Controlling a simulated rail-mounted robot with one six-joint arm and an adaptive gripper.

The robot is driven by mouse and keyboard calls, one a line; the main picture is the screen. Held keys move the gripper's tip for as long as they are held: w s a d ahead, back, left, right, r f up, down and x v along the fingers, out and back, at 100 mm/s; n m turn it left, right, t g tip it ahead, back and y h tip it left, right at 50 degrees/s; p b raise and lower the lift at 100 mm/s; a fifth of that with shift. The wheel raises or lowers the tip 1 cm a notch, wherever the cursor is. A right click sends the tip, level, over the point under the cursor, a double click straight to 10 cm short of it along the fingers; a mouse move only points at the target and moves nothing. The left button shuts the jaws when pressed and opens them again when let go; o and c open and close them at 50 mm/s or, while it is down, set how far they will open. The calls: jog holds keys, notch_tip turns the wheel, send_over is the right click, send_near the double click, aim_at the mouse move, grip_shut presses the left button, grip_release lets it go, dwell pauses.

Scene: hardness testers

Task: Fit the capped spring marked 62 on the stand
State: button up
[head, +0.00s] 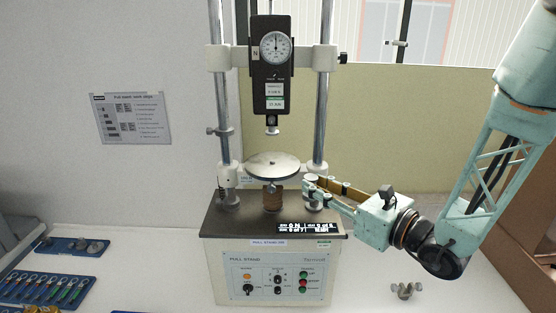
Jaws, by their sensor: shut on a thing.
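The stand (275,262) is a pale box with a dark top, two steel columns and a round metal plate (272,165) above a brown ribbed part (272,196). A dial gauge (274,70) hangs above the plate, with a small tip below it. My gripper (311,188) reaches in from the right, beside the foot of the right column and below the plate's level. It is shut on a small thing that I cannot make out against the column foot. I cannot read a mark 62 anywhere.
A blue tray (10,290) with several coloured-marked pieces lies at the lower left. Another blue tray (62,244) with metal pieces is behind it. A small metal piece (406,290) lies on the table at right. A printed sheet (132,118) hangs on the wall.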

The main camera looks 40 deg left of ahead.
jog(key=s+a+r+n+g+p, duration=0.1)
jog(key=s+a+r+g, duration=0.1)
jog(key=s+a+r, duration=0.5)
jog(key=shift+s+r+n+p, duration=0.3)
jog(key=shift+s+r+p, duration=0.1)
jog(key=shift+s, duration=0.25)
jog(key=shift+w+a+p, duration=1.05)
jog(key=shift+w+a, duration=0.1)
jog(key=shift+w, duration=0.45)
jog(key=shift+w+a+p, duration=1.05)
jog(key=shift+w+a, duration=0.15)
jog(key=shift+w, duration=0.45)
jog(key=shift+w+a+p, duration=1.05)
jog(key=shift+w+a, duration=0.1)
jog(key=shift+w, duration=0.45)
jog(key=shift+f+b, duration=0.35)
jog(key=shift+b, duration=0.05)
jog(key=shift+f+b, duration=0.25)
jog(key=shift+b, duration=0.1)
dwell(0.6)
jog(key=o, duration=1.1)
